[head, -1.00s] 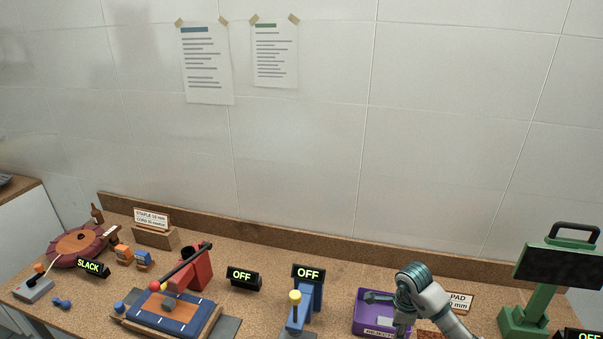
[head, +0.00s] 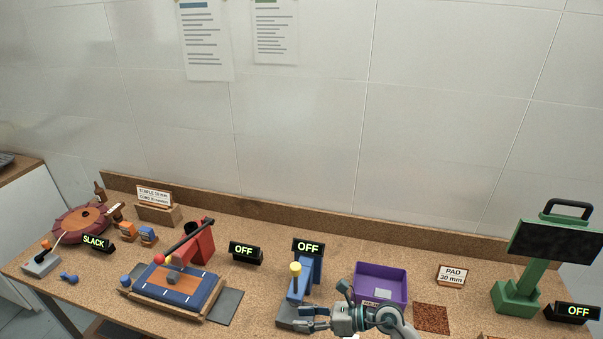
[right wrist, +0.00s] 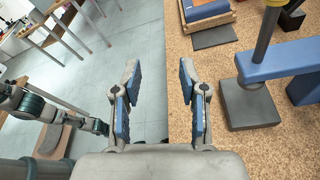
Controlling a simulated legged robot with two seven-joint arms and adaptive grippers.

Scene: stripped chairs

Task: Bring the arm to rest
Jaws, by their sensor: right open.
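My right gripper (head: 312,319) is in the head view at the front edge of the bench, in front of the blue press with the yellow knob (head: 297,280). Its fingers point left, and it looks empty. In the right wrist view its two blue-padded fingers (right wrist: 158,78) are spread apart with nothing between them. They reach over the bench's edge, with floor under the left finger and bench under the right. The blue press (right wrist: 278,62) stands to their right. A grey and teal arm link of mine (right wrist: 35,105) shows at the left there. My left gripper cannot be made out.
A purple bin (head: 381,281) stands just behind my right arm, with a brown pad (head: 432,318) beside it. A green stand with a dark screen (head: 520,280) is at the right. A blue fixture with a red lever (head: 175,285) is at the left. Floor (right wrist: 140,30) is open beside the bench.

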